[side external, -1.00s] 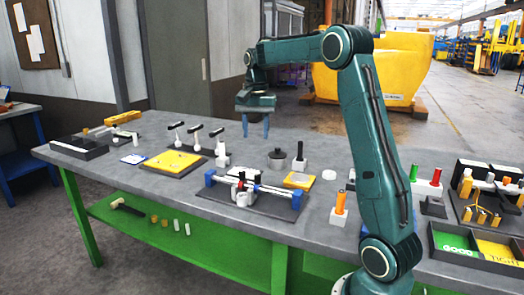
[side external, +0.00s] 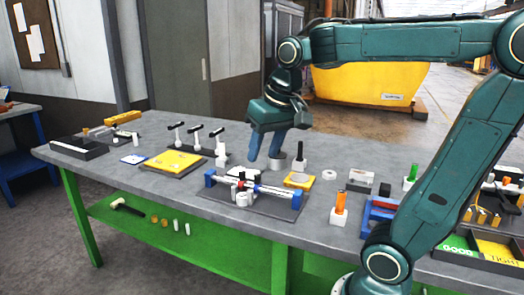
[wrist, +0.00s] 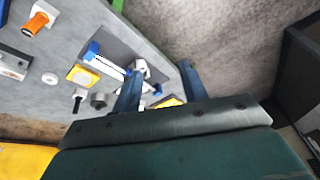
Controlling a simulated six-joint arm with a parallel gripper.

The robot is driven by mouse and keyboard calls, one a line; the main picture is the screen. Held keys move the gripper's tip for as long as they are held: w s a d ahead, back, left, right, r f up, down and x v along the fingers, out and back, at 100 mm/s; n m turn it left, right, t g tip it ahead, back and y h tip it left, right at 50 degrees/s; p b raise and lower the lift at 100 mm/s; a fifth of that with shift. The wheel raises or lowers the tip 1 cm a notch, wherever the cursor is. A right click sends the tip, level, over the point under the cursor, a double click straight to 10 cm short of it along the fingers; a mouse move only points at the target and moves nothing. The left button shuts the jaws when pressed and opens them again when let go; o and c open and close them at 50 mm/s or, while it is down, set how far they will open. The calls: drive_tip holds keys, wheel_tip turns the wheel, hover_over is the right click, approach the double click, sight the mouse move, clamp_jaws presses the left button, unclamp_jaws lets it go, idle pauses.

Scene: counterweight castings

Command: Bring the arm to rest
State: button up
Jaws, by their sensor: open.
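My gripper (side external: 264,158) hangs from my teal arm above the far middle part of the grey workbench (side external: 130,182) in the side view. Its two blue fingers are spread apart with nothing between them. In the side view the fingers partly cover a grey round casting (side external: 281,164); I cannot tell the exact gap from this view. In the wrist view, my gripper (wrist: 160,70) also shows two separated fingers, with the blue-ended fixture (wrist: 108,65) beyond them and the round casting (wrist: 98,101) beside the left finger.
The fixture (side external: 210,180) stands at the bench middle. An orange-handled piece (side external: 339,203) and green and yellow trays (side external: 455,244) are to the right. Bare bench lies at the front left.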

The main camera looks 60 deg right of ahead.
drive_tip(key=s+a+f+n+t, duration=0.2)
drive_tip(key=s+a+f+n, duration=0.3)
drive_tip(key=s, duration=0.4)
drive_tip(key=shift+s+a+y, duration=0.15)
drive_tip(key=shift+a+y, duration=0.25)
